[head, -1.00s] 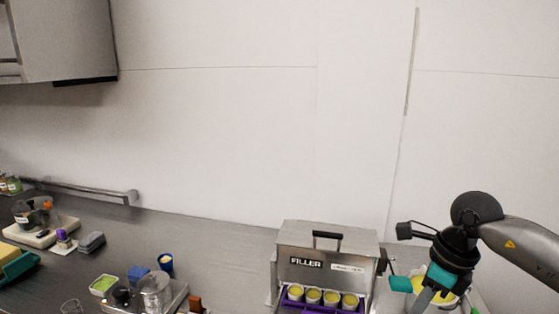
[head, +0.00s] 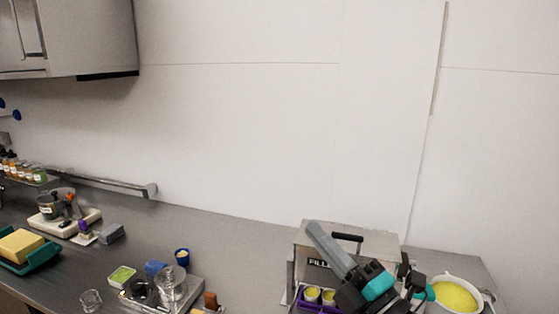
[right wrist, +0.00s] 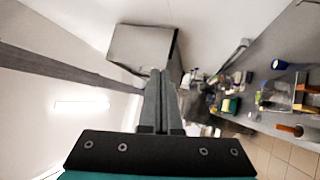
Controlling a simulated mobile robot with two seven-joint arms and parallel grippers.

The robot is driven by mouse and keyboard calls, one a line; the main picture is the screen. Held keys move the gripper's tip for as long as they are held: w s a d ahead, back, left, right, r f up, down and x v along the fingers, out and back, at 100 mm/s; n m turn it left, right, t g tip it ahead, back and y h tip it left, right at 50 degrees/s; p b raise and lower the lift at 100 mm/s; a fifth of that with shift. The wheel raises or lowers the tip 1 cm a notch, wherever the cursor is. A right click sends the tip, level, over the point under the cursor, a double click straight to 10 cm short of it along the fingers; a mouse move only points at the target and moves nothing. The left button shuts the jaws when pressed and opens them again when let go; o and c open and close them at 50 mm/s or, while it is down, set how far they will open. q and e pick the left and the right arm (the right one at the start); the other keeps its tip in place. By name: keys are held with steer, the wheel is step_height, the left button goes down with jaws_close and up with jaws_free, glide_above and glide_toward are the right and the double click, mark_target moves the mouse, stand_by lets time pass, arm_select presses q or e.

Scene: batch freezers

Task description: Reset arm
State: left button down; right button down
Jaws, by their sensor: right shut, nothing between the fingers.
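My right gripper (head: 314,232) is in the lower right of the head view, raised and pointing up and to the left. It is in front of the metal filler box (head: 379,244) and hides part of its front and label. Its two grey fingers are pressed together with nothing between them. In the right wrist view the shut fingers (right wrist: 158,78) point toward the wall cabinet and ceiling. My left gripper is in neither view.
Yellow-filled cups (head: 312,294) stand in the purple tray at the filler. A white pot (head: 483,296) with yellow contents stands right of my gripper. A metal tray (head: 194,297) with glassware is left of the filler. Bare counter (head: 235,255) lies between. A wall cabinet (head: 75,35) hangs upper left.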

steer(key=s+d+f+m+g+h, duration=0.3)
steer(key=d+f+m+h, duration=0.95)
steer(key=m, duration=0.45)
steer(key=s+a+f+m+g, duration=0.3)
steer(key=s+f+m+g, duration=0.3)
steer(key=s+f+g, duration=0.95)
steer(key=s+f+t+b, duration=0.1)
steer(key=s+f+b, duration=0.2)
steer(key=f, duration=0.8)
steer(key=s+f+t+b, duration=0.15)
steer(key=f+b, duration=0.25)
steer(key=f, duration=0.8)
steer(key=s+f+b, duration=0.3)
steer(key=s+f, duration=0.1)
steer(key=f, duration=0.7)
steer(key=s+d+f+b, duration=0.1)
steer(key=s+f+b, duration=0.3)
steer(key=s+f, duration=0.3)
steer(key=s+d+f+b, duration=0.2)
steer(key=s+f+b, duration=0.2)
steer(key=f, duration=0.9)
steer(key=s, duration=0.3)
steer(key=shift+s+f+n+g, duration=0.15)
steer(key=shift+f+n+g, duration=0.2)
steer(key=shift+n+g, duration=0.05)
